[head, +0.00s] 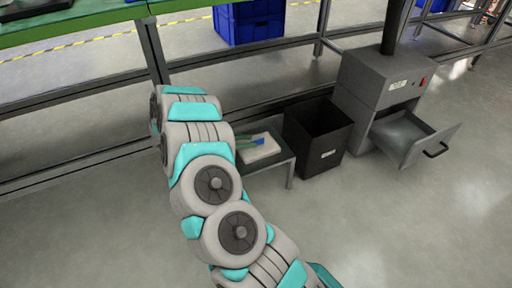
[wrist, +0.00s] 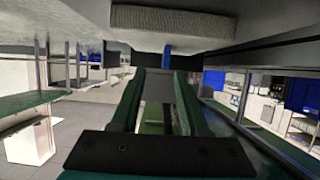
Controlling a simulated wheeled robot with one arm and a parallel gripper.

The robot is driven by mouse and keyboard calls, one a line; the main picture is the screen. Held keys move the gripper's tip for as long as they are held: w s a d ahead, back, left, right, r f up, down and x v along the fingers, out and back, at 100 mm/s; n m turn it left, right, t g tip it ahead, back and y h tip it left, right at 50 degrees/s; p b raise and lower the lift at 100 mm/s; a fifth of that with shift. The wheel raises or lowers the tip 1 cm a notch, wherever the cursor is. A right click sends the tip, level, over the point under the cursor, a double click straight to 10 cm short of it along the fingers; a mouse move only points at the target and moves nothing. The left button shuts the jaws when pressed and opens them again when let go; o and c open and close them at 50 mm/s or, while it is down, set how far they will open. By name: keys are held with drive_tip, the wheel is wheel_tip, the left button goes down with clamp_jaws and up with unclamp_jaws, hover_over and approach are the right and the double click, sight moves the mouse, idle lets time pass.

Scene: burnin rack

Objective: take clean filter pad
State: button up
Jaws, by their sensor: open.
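A pale, flat pad or stack (head: 262,150) lies on a small low grey table (head: 277,165) in the head view, with a blue and green item (head: 255,142) on it. I cannot tell whether it is the clean filter pad. In the wrist view, a grey, textured slab (wrist: 175,20) spans the top, above and beyond my gripper (wrist: 158,85); I cannot tell what it is. My gripper is open, with nothing visible between its green-edged fingers. It is not visible in the head view, where my arm reaches to the rack.
A black open bin (head: 318,138) stands right of the low table. Beside it is a grey cabinet (head: 380,82) with its drawer (head: 412,138) pulled out. A rack with a green top (head: 75,22) runs along the left. A blue crate (head: 248,22) is behind. The front floor is clear.

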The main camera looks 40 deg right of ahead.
sight(257, 141)
drive_tip(key=x, duration=0.5)
drive_tip(key=shift+w+f+b, duration=0.2)
drive_tip(key=shift+w+b, duration=0.1)
drive_tip(key=shift+b, duration=0.1)
clamp_jaws()
